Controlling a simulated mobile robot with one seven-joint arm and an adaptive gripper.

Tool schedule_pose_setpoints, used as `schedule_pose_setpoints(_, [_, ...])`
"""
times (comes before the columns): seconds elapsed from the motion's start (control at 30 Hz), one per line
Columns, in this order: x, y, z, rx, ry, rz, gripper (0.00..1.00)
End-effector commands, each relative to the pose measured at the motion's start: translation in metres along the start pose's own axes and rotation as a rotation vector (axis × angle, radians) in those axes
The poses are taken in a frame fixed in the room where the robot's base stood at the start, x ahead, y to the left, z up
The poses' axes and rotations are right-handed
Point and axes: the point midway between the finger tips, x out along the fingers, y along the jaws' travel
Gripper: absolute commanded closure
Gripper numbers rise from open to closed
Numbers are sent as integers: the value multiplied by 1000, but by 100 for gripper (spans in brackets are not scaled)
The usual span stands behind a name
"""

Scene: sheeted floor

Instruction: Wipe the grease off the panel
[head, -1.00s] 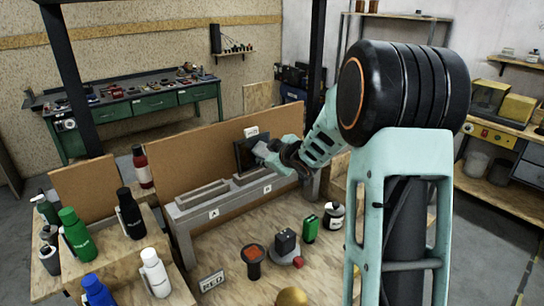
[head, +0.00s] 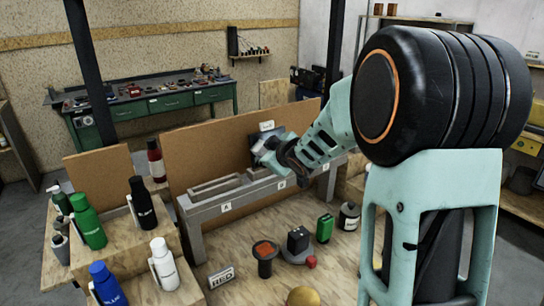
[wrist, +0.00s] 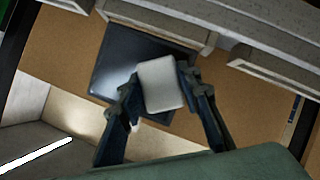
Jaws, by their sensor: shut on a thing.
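The panel (head: 259,138) is a dark, glossy plate standing against the brown backboard behind the grey rack. In the wrist view the panel (wrist: 115,66) is tilted in the picture, with a pale shine left of the pad; I cannot tell grease from reflection. My gripper (head: 261,152) is in front of the panel and hides part of it. In the wrist view my gripper (wrist: 158,88) is shut on a whitish pad (wrist: 161,84). The pad overlaps the panel's right part; whether it touches the surface is not clear.
The grey rack (head: 205,212) has slots marked A and B. Left stand several bottles, including green (head: 88,222) and white (head: 163,264) ones. In front are a black-and-red knob (head: 265,252), a green box (head: 325,228) and a yellow ball (head: 303,297). A green workbench (head: 150,107) is behind.

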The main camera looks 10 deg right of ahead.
Motion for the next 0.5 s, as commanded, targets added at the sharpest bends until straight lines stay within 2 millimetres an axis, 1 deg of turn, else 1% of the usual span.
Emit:
schedule_pose_setpoints(0.03, [0,-7,-3,-3,6,-1,88])
schedule_pose_setpoints(0.23, [-4,-20,-12,-2,6,-1,88])
schedule_pose_setpoints(0.37, [-6,-21,-15,-2,4,-1,88])
schedule_pose_setpoints(0.5, [-10,-14,-22,-1,4,-1,88])
